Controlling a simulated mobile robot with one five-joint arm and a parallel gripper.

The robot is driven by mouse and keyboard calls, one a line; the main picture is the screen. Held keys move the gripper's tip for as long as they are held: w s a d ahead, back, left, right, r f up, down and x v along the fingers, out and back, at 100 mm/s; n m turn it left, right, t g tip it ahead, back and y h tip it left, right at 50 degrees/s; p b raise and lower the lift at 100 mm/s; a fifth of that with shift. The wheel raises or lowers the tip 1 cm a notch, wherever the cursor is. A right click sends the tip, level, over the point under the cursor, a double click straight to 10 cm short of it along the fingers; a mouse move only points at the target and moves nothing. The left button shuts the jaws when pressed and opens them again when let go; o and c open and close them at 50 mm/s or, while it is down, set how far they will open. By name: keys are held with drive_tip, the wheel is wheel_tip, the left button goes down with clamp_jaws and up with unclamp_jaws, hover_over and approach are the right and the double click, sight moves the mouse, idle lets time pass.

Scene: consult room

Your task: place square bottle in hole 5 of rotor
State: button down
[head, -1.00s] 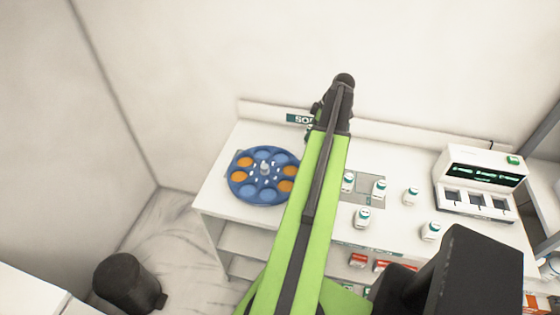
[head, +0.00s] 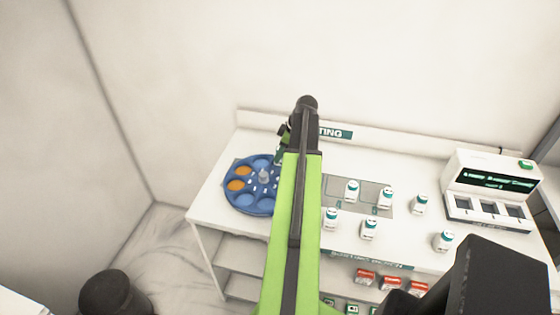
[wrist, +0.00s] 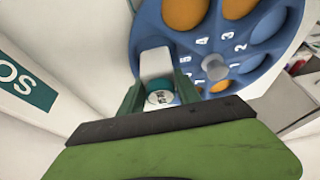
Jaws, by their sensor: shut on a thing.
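My gripper (wrist: 160,97) is shut on a white square bottle (wrist: 155,63) with a teal-rimmed cap, seen cap-end toward the wrist camera. The blue rotor (head: 252,181) lies at the left end of the bench in the head view, with my gripper (head: 283,146) near its upper right edge. In the wrist view the rotor (wrist: 150,20) has printed numbers, and the bottle is in front of its area beside the number 5. The bottle hides that hole, and I cannot tell its height above it. Some rotor wells are orange and others blue.
Several white bottles with teal caps (head: 369,228) stand on the bench right of my arm, some on a grey mat (head: 339,188). A device with a display (head: 490,181) stands at the right. A sign (head: 336,133) runs along the back ledge. A dark bin (head: 110,293) stands on the floor.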

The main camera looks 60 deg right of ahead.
drive_tip(key=shift+f+b, duration=0.75)
drive_tip(key=shift+f, duration=0.7)
drive_tip(key=c, duration=0.9)
unclamp_jaws()
drive_tip(key=shift+r, duration=0.1)
drive_tip(key=shift+o, duration=0.2)
drive_tip(key=shift+r+p, duration=0.3)
drive_tip(key=shift+p, duration=0.1)
drive_tip(key=p+v, duration=1)
drive_tip(key=v, duration=0.1)
drive_tip(key=shift+r+p, duration=0.35)
drive_tip(key=shift+p, duration=0.05)
drive_tip(key=shift+s, duration=0.1)
